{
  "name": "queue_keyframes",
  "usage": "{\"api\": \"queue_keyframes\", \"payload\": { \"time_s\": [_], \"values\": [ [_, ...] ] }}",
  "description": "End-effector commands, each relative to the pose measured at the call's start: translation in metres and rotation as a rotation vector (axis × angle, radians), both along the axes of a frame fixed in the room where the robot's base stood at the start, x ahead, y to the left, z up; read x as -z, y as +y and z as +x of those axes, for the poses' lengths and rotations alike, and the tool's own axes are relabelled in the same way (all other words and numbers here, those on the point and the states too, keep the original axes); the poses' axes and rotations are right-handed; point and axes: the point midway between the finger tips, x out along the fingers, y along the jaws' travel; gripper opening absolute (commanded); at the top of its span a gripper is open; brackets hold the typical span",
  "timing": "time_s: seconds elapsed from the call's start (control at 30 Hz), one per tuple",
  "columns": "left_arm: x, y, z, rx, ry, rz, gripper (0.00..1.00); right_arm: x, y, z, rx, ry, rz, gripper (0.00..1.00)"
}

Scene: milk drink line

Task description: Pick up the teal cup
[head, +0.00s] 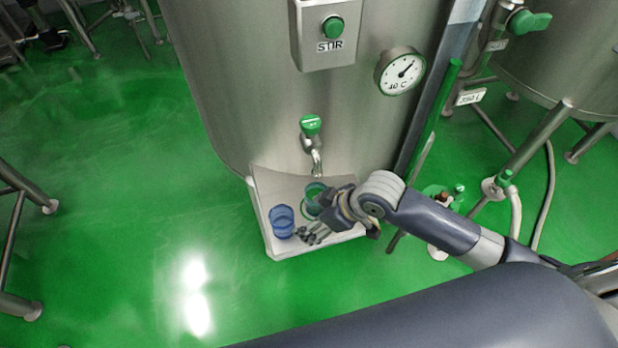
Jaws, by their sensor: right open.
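The teal cup (313,191) stands on the pale shelf (283,252) at the front of the steel tank, under the tap. It is see-through, and my right gripper partly covers its right side. My right gripper (313,236) comes in from the right, its dark fingers spread low over the shelf, in front of the cup in the picture. I see nothing held between the fingers. I cannot tell whether they touch the cup. My left gripper is not in view.
A blue cup (282,221) stands on the shelf just left of the fingers. The tap (312,140) with a green handle hangs above the teal cup. The tank (260,90) rises behind the shelf. Green floor (130,200) is open to the left.

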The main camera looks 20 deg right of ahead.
Motion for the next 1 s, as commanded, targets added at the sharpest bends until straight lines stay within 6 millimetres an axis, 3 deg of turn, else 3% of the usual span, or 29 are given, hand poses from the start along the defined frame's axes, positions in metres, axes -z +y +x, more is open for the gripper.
{"api": "queue_keyframes", "payload": {
  "time_s": [0.3,0.43,1.0],
  "values": [
    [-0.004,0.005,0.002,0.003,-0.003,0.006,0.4,-0.015,-0.053,0.04,-0.029,0.011,-0.041,0.72],
    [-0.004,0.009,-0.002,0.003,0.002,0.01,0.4,-0.018,-0.068,0.049,-0.015,0.017,-0.044,0.72],
    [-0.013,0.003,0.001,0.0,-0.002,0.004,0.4,0.029,-0.051,0.07,-0.011,0.018,-0.042,0.72]
  ]
}}
